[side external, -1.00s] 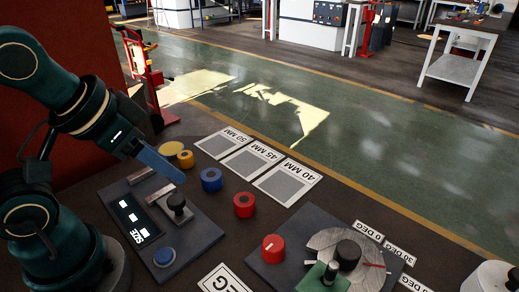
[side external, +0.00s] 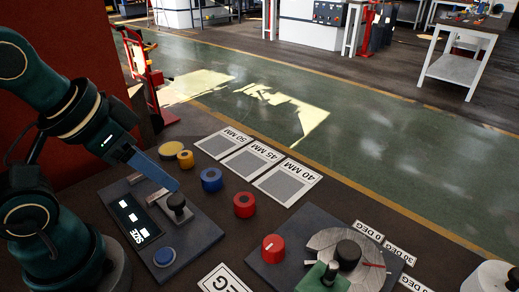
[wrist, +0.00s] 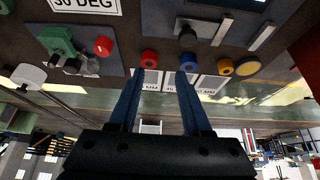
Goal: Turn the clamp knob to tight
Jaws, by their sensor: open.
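A red knob (side external: 273,248) with a white mark on top sits on the dark bender plate (side external: 262,272), and I take it for the clamp knob. It also shows in the wrist view (wrist: 103,45), upper left. Next to it are a round grey disc with a black knob (side external: 348,254) and a green block (side external: 318,277). My gripper (side external: 178,188) is over the size panel, well to the left of the red knob in the side view. Its two blue fingers are apart and empty in the wrist view (wrist: 158,75).
The size panel (side external: 190,232) carries a black-topped post (side external: 176,203) near my fingertips and a blue button (side external: 164,256). Red (side external: 244,205), blue (side external: 211,180) and yellow (side external: 185,159) rings stand beside the marked cards (side external: 287,181).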

